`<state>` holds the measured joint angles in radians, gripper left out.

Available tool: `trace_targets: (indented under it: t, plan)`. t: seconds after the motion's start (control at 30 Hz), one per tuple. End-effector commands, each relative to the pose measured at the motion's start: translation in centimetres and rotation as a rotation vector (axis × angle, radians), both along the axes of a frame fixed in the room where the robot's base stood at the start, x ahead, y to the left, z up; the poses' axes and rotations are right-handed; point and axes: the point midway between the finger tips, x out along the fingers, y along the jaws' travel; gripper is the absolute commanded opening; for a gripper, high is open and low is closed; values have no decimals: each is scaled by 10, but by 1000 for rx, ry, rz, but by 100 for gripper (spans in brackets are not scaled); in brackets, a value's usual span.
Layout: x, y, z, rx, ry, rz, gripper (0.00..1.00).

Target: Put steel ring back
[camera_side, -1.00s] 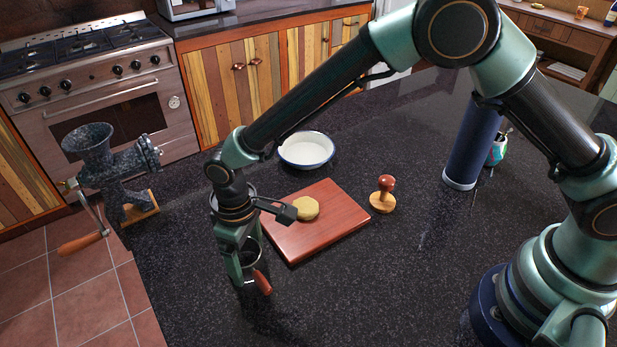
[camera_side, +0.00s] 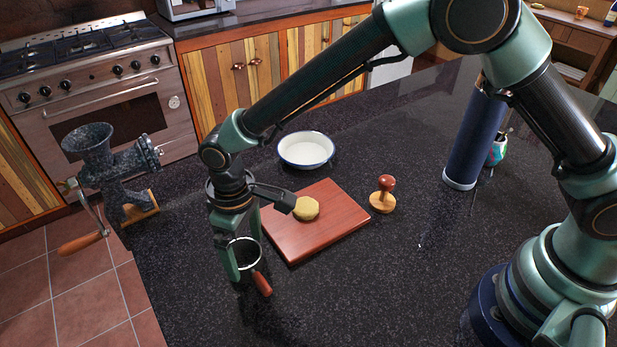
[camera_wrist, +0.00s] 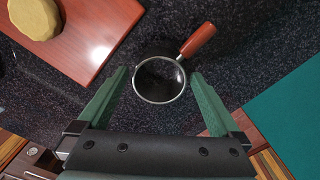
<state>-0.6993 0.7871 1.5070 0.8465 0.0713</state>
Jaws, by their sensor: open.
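The steel ring (camera_side: 257,262) has a reddish-brown wooden handle (camera_side: 262,284) and sits on the dark counter, left of and in front of the red-brown board. In the wrist view the ring (camera_wrist: 137,82) lies between my two fingertips, with a gap on both sides, and its handle (camera_wrist: 198,40) points up and right. My gripper (camera_side: 243,260) is open, pointing down over the ring and holding nothing. It also shows in the wrist view (camera_wrist: 160,76). In the side view my fingers cover part of the ring.
The board (camera_side: 325,232) carries a yellow patty (camera_side: 306,209) close to my gripper. A wooden press (camera_side: 383,198) stands right of it and a white dish (camera_side: 306,149) behind. A grinder (camera_side: 107,170) is at the left edge.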

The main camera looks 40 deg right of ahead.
Motion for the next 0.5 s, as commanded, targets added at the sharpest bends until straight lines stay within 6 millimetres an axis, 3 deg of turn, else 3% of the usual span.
trace_targets:
  t: [0.3, 0.5]
  plan:
    - [0, 0, 66, 2, -2, 0, 100]
    - [0, 0, 88, 1, -2, 0, 100]
